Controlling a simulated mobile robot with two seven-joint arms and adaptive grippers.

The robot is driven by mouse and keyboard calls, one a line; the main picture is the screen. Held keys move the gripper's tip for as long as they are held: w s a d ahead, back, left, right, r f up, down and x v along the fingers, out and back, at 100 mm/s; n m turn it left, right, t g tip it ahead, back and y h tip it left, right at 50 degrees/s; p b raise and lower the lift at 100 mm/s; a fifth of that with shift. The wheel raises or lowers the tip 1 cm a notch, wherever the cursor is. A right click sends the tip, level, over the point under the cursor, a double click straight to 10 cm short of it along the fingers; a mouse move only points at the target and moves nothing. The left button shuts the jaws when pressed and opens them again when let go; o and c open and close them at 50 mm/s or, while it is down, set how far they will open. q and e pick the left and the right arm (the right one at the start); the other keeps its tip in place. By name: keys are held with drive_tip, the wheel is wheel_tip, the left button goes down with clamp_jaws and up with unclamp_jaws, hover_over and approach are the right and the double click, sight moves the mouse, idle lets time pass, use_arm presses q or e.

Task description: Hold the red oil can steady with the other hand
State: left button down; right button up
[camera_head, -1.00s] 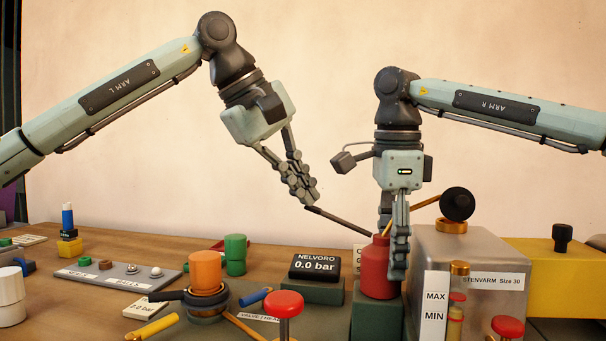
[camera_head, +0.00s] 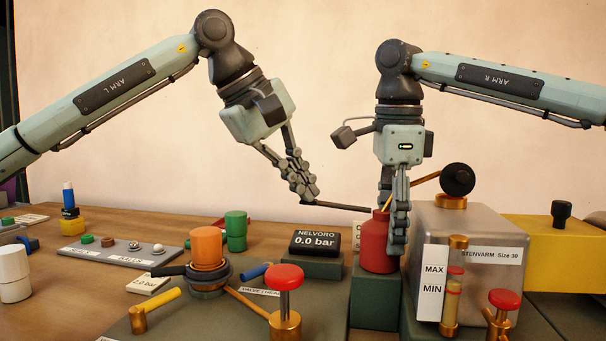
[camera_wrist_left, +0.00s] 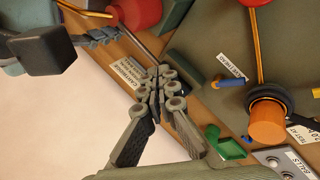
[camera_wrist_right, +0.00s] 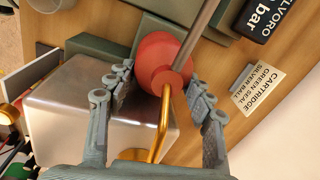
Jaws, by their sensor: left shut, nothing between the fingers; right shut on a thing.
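The red oil can (camera_head: 377,245) stands upright on a green block (camera_head: 374,300), with a gold spout (camera_head: 412,190) rising right from its top. My right gripper (camera_head: 397,248) points down and is shut on the can; the right wrist view shows the can (camera_wrist_right: 163,62) between its fingers. My left gripper (camera_head: 303,198) is shut left of and above the can. A thin dark rod (camera_head: 340,207) runs from near its fingertips to the can's top. The left wrist view shows these fingers (camera_wrist_left: 160,80) together, with the can (camera_wrist_left: 138,12) beyond.
A metal box (camera_head: 470,225) with a MAX/MIN gauge stands right of the can. A gauge block (camera_head: 316,243) reading 0.0 bar stands left of it. An orange knob (camera_head: 207,247), a green cup (camera_head: 236,230) and red-capped plungers (camera_head: 285,276) are nearby.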

use_arm(q)
drive_tip(key=shift+r, duration=3.55)
use_arm(e)
drive_tip(key=shift+c, duration=0.2)
use_arm(q)
drive_tip(key=shift+f, duration=2.45)
drive_tip(key=shift+r, duration=2.45)
